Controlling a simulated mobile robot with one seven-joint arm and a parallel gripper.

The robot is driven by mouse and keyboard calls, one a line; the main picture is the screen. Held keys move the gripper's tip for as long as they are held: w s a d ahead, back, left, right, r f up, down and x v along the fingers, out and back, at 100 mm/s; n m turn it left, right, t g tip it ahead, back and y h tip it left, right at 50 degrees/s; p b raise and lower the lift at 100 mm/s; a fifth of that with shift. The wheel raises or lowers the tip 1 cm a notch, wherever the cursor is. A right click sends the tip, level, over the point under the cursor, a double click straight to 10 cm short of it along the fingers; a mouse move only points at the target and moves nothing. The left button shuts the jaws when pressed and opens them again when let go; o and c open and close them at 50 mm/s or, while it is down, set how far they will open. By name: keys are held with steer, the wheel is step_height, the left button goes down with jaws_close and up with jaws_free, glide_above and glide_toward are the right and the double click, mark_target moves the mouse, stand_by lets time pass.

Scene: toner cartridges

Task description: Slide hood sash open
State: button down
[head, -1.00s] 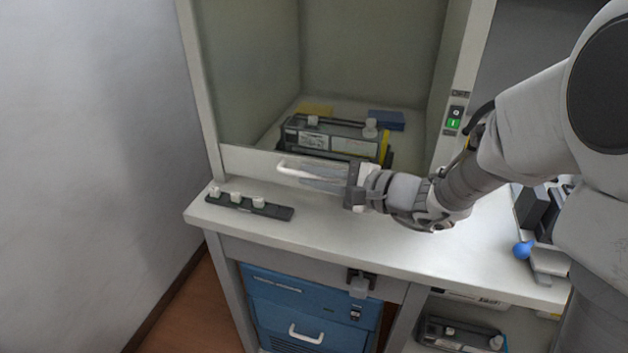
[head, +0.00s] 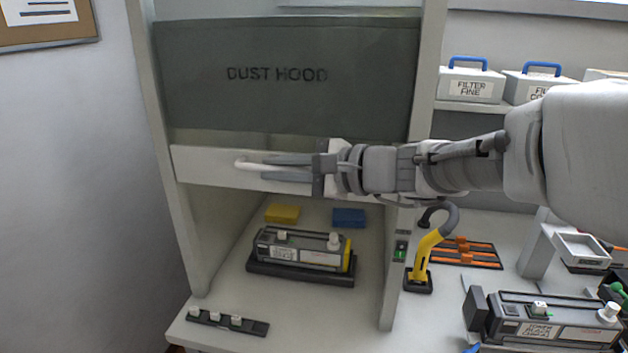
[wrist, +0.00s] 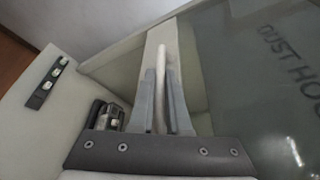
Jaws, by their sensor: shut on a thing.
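The dust hood's sash has a pale bottom rail (head: 215,170) with a white bar handle (head: 248,165) on it. The rail is raised well above the worktop, and the hood's front is open below it. My gripper (head: 270,168) is shut on the sash handle, its fingers on both sides of the bar. In the wrist view the white handle (wrist: 161,70) runs between my two grey fingers (wrist: 162,95). Part of the rail is hidden behind my gripper and arm.
A toner cartridge (head: 300,249) sits on a dark tray inside the hood, with a yellow block (head: 283,213) and a blue block (head: 349,217) behind it. A dark strip with white knobs (head: 228,322) lies at the front left. A yellow hose nozzle (head: 424,257) stands right of the hood.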

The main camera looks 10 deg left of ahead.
steer(key=shift+r+p, duration=0.4)
steer(key=shift+r, duration=0.9)
steer(key=c, duration=1.2)
jaws_free()
steer(key=shift+o, duration=0.2)
steer(key=v, duration=1.7)
steer(key=shift+d, duration=0.25)
steer(key=shift+s+f, duration=0.15)
